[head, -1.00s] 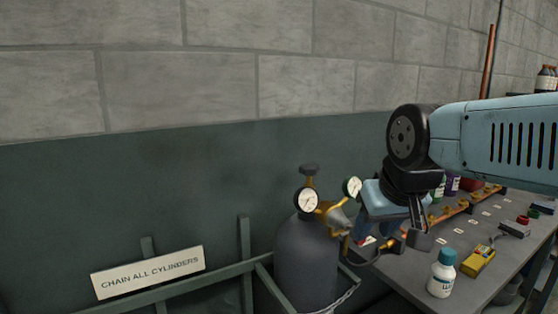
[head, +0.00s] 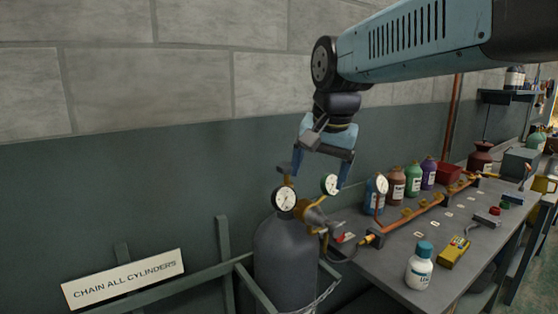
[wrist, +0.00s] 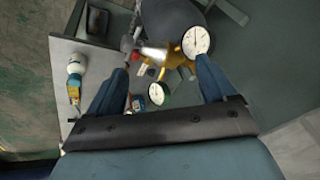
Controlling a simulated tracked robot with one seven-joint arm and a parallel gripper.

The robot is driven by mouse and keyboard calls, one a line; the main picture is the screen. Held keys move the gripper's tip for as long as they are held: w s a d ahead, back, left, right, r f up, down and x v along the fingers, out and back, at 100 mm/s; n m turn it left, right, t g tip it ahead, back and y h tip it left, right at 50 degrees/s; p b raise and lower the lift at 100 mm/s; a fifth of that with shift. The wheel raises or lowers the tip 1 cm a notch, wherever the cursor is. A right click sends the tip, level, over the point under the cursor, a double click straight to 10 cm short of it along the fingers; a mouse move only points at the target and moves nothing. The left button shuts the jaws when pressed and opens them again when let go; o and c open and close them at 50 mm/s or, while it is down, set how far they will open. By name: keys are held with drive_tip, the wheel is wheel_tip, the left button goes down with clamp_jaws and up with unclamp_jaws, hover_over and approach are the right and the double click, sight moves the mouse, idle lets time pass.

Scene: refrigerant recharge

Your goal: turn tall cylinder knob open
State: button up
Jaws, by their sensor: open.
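The tall grey cylinder (head: 285,262) stands upright in a rack at the wall; its dark body also shows at the top of the wrist view (wrist: 170,22). Its dark knob (head: 284,168) sits on top of the brass valve, partly covered by my left finger in the head view. I cannot make the knob out in the wrist view. My gripper (head: 319,178) points down above the valve and regulator, its blue fingers spread and empty. In the wrist view my fingers (wrist: 161,65) straddle the brass regulator (wrist: 155,55). Whether a finger touches the knob, I cannot tell.
Two white-faced gauges, one at the valve (head: 285,198) and one on the regulator (head: 330,184), are close to my fingers. The grey bench (head: 385,275) at right holds bottles, copper pipe and a yellow meter (head: 454,252).

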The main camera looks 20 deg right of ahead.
drive_tip(key=w+r+m+g, duration=0.2)
drive_tip(key=w+r+m, duration=0.4)
drive_tip(key=w+m, duration=0.25)
wheel_tip(320, 180, up, 3)
drive_tip(key=m+g, duration=0.2)
drive_tip(key=m, duration=0.8)
hover_over(287, 164)
wheel_tip(287, 164, down, 13)
drive_tip(key=shift+s+a+f, duration=0.1)
drive_tip(key=shift+s+f, duration=0.05)
drive_tip(key=shift+c, duration=0.5)
